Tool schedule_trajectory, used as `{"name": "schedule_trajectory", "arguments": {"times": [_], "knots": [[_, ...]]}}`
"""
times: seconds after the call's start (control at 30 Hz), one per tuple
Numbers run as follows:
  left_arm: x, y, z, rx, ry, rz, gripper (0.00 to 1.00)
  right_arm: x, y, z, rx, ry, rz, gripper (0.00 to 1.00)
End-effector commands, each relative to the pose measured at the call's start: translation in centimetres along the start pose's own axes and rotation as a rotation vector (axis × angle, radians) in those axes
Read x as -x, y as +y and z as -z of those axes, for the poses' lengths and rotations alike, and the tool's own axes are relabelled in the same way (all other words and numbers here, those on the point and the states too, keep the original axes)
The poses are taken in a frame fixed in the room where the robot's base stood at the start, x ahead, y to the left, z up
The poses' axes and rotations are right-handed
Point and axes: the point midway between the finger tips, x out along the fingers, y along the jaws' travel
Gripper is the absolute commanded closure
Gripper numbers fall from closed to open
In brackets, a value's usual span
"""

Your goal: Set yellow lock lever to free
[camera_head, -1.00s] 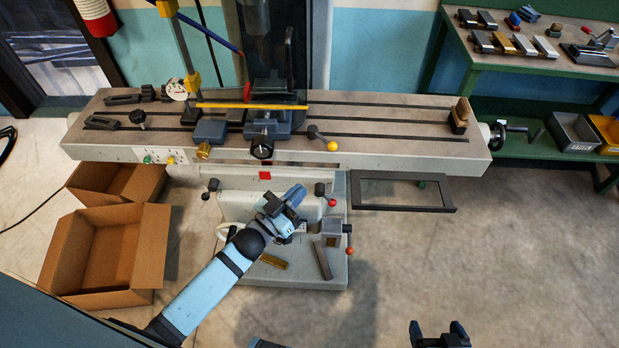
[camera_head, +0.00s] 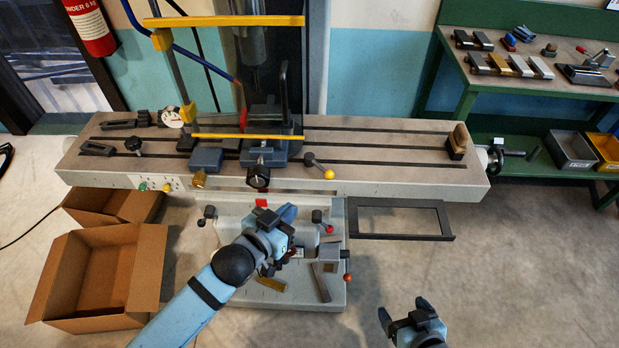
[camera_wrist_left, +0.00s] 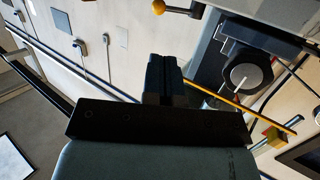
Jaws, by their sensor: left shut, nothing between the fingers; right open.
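The yellow lock lever (camera_head: 328,174) is a dark lever with a yellow ball knob on the front edge of the long machine table, right of the vise; its arm slants down to the right. In the left wrist view its yellow knob (camera_wrist_left: 158,7) shows at the top edge. My left gripper (camera_head: 285,212) is shut and empty, in front of and below the table edge, left of the lever and apart from it. Its closed fingers (camera_wrist_left: 163,75) show in the wrist view. My right gripper (camera_head: 405,308) is open and empty over the floor at the lower right.
The vise (camera_head: 263,160) with a black knob (camera_head: 258,177) stands left of the lever. A red-knobbed lever (camera_head: 325,226) and an orange-knobbed one (camera_head: 347,277) sit lower. A dark frame (camera_head: 400,218) juts out at right. Cardboard boxes (camera_head: 140,270) stand at left.

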Motion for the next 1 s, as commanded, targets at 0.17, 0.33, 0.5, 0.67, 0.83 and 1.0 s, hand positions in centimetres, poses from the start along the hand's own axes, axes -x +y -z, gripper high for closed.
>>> {"name": "schedule_trajectory", "arguments": {"times": [0.17,0.33,0.5,0.67,0.83,1.0], "knots": [[-3.4,0.0,0.3,0.001,0.003,0.001,1.0,0.6,-0.4,-0.9,-0.006,-0.025,0.004,0.15],[-7.2,0.0,0.3,0.001,0.003,0.001,1.0,0.6,-0.3,-0.5,-0.006,-0.023,0.003,0.15],[-10.3,0.0,0.3,0.001,0.003,0.001,1.0,0.7,-0.3,0.3,-0.004,-0.014,0.002,0.15],[-12.1,0.0,0.2,0.0,0.002,0.001,1.0,0.9,-0.2,0.9,-0.004,-0.008,0.002,0.15],[-12.9,0.0,0.1,0.001,0.003,0.0,1.0,1.0,-0.2,1.0,-0.004,-0.006,0.001,0.15],[-12.9,0.0,0.1,0.001,0.003,0.001,1.0,0.9,-0.2,0.9,-0.004,-0.008,0.001,0.15]]}}
